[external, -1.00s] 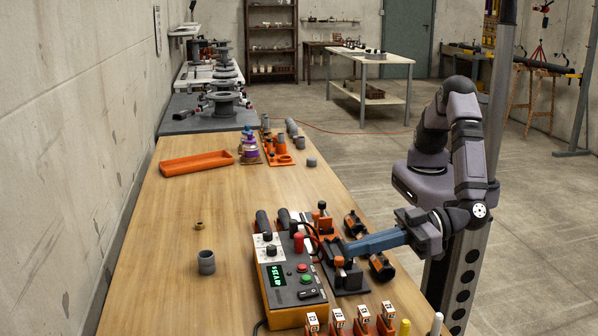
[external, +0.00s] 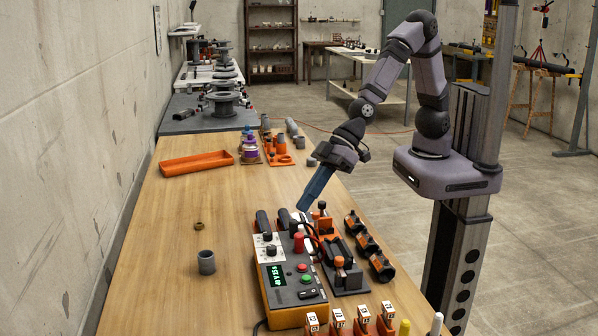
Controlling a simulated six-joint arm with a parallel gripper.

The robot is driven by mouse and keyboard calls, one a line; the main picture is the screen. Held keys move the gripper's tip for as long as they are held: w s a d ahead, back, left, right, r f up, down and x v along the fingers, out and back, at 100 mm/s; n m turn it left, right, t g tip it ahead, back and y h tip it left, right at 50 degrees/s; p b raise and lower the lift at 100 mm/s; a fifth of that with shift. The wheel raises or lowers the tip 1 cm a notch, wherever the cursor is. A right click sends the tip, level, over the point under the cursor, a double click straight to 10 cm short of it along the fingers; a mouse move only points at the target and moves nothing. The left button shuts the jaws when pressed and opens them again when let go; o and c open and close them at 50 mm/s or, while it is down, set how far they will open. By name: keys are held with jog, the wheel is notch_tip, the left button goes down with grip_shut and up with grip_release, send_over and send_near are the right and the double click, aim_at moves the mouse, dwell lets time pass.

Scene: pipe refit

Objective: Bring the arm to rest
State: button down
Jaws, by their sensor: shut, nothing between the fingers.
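My gripper (external: 304,205) hangs at the end of my arm, pointing down and a little left, with its long blue-grey fingers together and nothing between them. The fingertips appear just behind the orange control box (external: 284,297) and the black clamp fixture (external: 348,277) in the external view. Whether the tips touch anything cannot be told from this angle. My arm bends up high and reaches over the wooden table (external: 175,255).
A grey pipe fitting (external: 206,262) and a small brass ring (external: 198,226) stand on the table's left. An orange tray (external: 196,164) and several fittings lie further back. Black cylindrical parts (external: 380,266) sit right of the clamp fixture.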

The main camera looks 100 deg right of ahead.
jog(key=s+d+f+m+g+h+p, duration=0.2)
jog(key=s+d+g, duration=0.5)
jog(key=s+d, duration=1.5)
jog(key=shift+d+g+h, duration=0.4)
jog(key=shift+d+h, duration=0.05)
jog(key=shift+h, duration=0.45)
